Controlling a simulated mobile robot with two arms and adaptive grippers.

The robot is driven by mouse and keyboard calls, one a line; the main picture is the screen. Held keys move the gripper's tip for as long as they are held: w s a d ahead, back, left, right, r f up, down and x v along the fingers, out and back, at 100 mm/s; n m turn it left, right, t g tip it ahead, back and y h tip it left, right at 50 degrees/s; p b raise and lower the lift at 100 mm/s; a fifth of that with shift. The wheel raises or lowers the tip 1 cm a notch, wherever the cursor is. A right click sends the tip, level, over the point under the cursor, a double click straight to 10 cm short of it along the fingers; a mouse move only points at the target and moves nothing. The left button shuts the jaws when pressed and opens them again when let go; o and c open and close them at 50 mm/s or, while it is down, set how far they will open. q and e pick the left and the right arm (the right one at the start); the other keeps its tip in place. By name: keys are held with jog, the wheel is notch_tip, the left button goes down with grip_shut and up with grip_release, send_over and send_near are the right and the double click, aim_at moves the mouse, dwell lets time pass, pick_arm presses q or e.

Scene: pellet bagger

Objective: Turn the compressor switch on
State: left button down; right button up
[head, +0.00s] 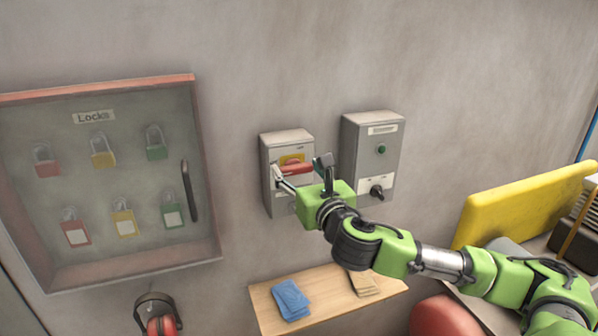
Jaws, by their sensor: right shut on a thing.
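A grey switch box (280,143) on the wall carries a red handle (295,169) on a yellow plate (291,158). The handle lies roughly level across the box. My right gripper (300,172) is at this box, with its fingers at either end of the red handle and shut on it. The gripper body hides the box's lower right part. To the right, a second grey box (395,140) has a small label, a green round lamp or button (381,149) and a black knob (377,191). The label is too small to read. My left gripper is not in view.
A glazed cabinet (206,200) marked "Locks" holds several coloured padlocks on the left. Below, a wooden shelf (335,305) bears a blue cloth (290,299) and a tan stack (363,283). A yellow panel (520,205) stands at right. Red ear defenders (160,325) hang at bottom left.

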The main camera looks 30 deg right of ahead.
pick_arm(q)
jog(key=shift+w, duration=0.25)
pick_arm(e)
jog(key=shift+f, duration=0.1)
jog(key=shift+m, duration=1)
jog(key=m, duration=0.3)
jog(key=m+b, duration=0.1)
jog(key=m, duration=0.2)
jog(key=shift+d+f, duration=0.15)
jog(key=shift+d, duration=0.05)
jog(key=m+b, duration=0.1)
jog(key=m, duration=0.4)
jog(key=shift+m, duration=0.4)
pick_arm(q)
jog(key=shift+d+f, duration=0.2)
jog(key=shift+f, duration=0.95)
pick_arm(e)
jog(key=shift+d+m, duration=0.1)
jog(key=shift+m, duration=1.9)
